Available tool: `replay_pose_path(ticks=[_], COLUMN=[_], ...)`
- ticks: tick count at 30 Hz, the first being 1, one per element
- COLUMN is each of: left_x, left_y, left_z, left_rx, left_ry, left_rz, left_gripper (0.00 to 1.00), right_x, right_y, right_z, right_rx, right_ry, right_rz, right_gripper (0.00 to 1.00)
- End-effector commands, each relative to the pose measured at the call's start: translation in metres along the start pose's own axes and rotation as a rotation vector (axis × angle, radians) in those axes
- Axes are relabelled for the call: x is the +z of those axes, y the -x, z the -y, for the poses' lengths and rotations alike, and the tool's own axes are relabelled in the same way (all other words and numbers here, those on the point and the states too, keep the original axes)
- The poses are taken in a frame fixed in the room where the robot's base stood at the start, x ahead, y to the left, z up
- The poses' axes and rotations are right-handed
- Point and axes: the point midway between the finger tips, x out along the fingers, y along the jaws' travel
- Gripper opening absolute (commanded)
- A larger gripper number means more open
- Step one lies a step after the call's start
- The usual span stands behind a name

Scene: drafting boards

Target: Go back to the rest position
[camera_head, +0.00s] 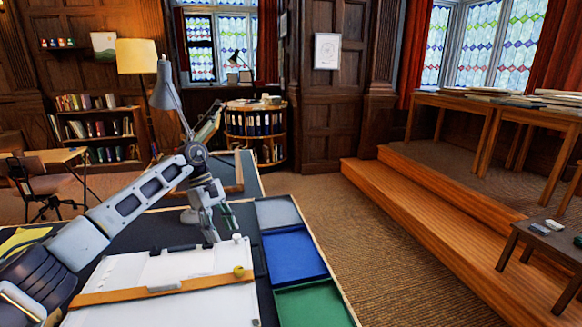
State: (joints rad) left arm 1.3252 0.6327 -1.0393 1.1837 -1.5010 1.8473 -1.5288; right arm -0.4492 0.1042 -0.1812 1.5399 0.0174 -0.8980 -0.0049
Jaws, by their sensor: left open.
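My left arm comes in from the left over the dark desk (160,228). My left gripper (213,230) points down over the back of the desk, near the far edge of the white drafting sheet (205,262). It is open, and I see nothing held between its fingers. My right gripper is out of the view.
A wooden straightedge (120,295) lies across the sheet, with a small yellow roll (239,271) near its right end. Grey (278,212), blue (293,256) and green (312,303) trays line the desk's right side. A grey desk lamp (166,92) rises behind my arm. Carpet right of the desk is clear.

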Motion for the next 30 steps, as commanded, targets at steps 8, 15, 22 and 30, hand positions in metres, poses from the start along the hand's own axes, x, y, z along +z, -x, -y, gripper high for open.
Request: replay_pose_path(ticks=[8, 15, 22, 30], left_x=[0.012, 0.022, 0.031, 0.041], left_y=[0.03, 0.052, 0.074, 0.1], left_z=[0.0, 0.0, 0.0, 0.0], left_rx=[0.0, 0.0, 0.0, 0.0], left_ry=[0.0, 0.0, 0.0, 0.0], left_rz=[0.0, 0.0, 0.0, 0.0], left_gripper=[0.51, 0.51, 0.51, 0.51], right_x=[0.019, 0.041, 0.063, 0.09], right_y=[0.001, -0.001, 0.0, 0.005], right_z=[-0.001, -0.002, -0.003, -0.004], right_rx=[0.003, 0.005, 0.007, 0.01], right_ry=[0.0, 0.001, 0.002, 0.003], right_rz=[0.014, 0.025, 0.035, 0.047], right_gripper=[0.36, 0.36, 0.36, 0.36])
